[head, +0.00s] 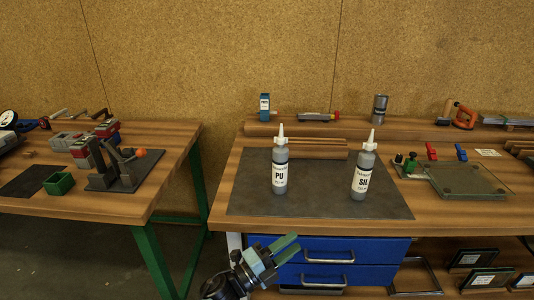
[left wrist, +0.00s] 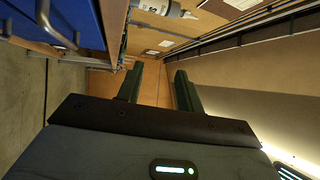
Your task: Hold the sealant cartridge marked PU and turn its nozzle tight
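The cartridge marked PU (head: 280,175) stands upright on the dark mat (head: 320,205), its pale nozzle on top pointing up. How tight the nozzle sits cannot be told. A similar cartridge marked SIL (head: 361,178) stands upright to its right. My left gripper (head: 296,244) is open and empty, below and in front of the bench edge, near the blue drawers and apart from both cartridges. In the left wrist view its two green fingers (left wrist: 158,75) are spread, and part of a cartridge (left wrist: 160,8) shows at the top edge. My right gripper is out of view.
Wooden bars (head: 305,148) lie behind the cartridges. A glass plate (head: 466,180) with clamps lies at the right. Blue drawers (head: 330,250) with handles are under the bench top. A second table (head: 60,205) with tools stands at the left. The mat's left part is clear.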

